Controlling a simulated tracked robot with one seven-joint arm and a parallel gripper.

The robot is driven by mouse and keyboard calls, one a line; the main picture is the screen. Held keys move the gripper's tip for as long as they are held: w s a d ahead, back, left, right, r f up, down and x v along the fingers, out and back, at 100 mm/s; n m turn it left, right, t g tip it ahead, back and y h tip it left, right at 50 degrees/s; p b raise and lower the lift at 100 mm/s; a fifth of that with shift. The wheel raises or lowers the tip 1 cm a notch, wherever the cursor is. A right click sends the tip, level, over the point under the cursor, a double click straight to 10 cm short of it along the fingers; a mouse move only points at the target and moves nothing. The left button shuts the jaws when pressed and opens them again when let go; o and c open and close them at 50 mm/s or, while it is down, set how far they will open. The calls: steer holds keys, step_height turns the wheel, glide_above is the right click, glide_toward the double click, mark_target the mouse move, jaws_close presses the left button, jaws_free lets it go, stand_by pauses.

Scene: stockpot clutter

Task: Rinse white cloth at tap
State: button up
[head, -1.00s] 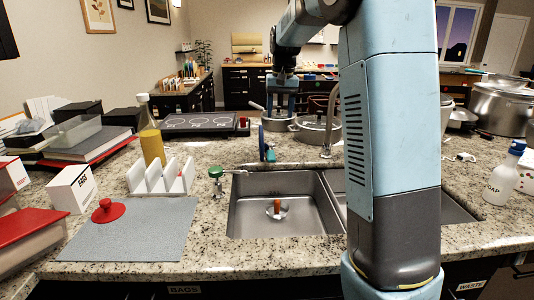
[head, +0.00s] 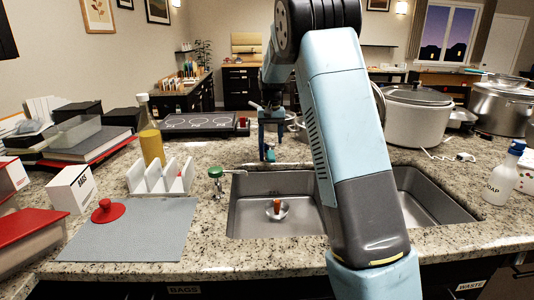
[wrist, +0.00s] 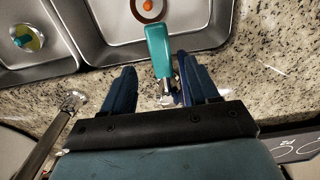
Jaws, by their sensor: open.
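My gripper (head: 271,145) is open above the counter just behind the left sink basin. In the wrist view its two blue fingers (wrist: 160,75) stand on either side of a teal handle (wrist: 158,50) with a metal end, with a gap at the left finger; I cannot tell whether the right finger touches it. The teal handle (head: 269,154) is small and partly hidden in the head view. The tap (wrist: 58,135) shows as a metal pipe at the left of the wrist view; my arm hides it in the head view. I cannot make out a white cloth.
The left basin (head: 250,215) holds a small bowl-like piece with an orange top (head: 277,208). The right basin (head: 425,195) is partly behind my arm. A white rack (head: 160,180), soap bottle (head: 505,175), white cooker (head: 418,120) and grey mat (head: 130,235) surround the sink.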

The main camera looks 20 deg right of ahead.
mark_target(270, 155)
steer(key=shift+f, duration=3.15)
jaws_close()
steer(key=shift+a, duration=0.1)
